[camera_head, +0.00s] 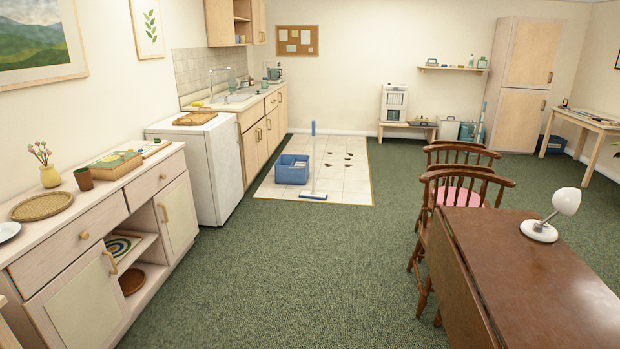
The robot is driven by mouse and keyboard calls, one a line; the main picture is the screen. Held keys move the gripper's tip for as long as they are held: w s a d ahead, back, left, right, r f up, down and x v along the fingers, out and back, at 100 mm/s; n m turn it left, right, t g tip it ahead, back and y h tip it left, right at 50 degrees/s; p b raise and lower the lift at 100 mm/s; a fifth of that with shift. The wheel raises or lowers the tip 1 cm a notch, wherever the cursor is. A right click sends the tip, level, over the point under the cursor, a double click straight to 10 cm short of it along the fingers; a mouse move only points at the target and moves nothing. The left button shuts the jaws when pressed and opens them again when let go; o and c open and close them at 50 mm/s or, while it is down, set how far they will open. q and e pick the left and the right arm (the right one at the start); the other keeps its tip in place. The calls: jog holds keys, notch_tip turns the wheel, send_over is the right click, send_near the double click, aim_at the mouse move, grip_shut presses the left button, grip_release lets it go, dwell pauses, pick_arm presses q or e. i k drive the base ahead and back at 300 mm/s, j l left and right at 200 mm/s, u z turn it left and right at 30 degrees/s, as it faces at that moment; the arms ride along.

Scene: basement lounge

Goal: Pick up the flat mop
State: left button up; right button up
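A flat mop (313,194) stands upright on the pale tiled floor patch at the far middle of the head view. Its flat head with a blue edge rests on the tiles, and its thin handle rises to a blue grip at the top. A blue bucket (291,169) stands just left of the mop. Neither of my grippers is in the head view.
Dark spots (347,160) lie on the tiled patch (346,189). Green carpet (290,265) is clear between the sideboard (85,275) at left and the wooden table (535,275) with chairs (450,190) at right. A white appliance (205,165) stands beside the kitchen counter.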

aim_at(312, 195)
jog(key=i+u, duration=0.25)
jog(key=i, duration=6.2)
jog(key=j, duration=0.1)
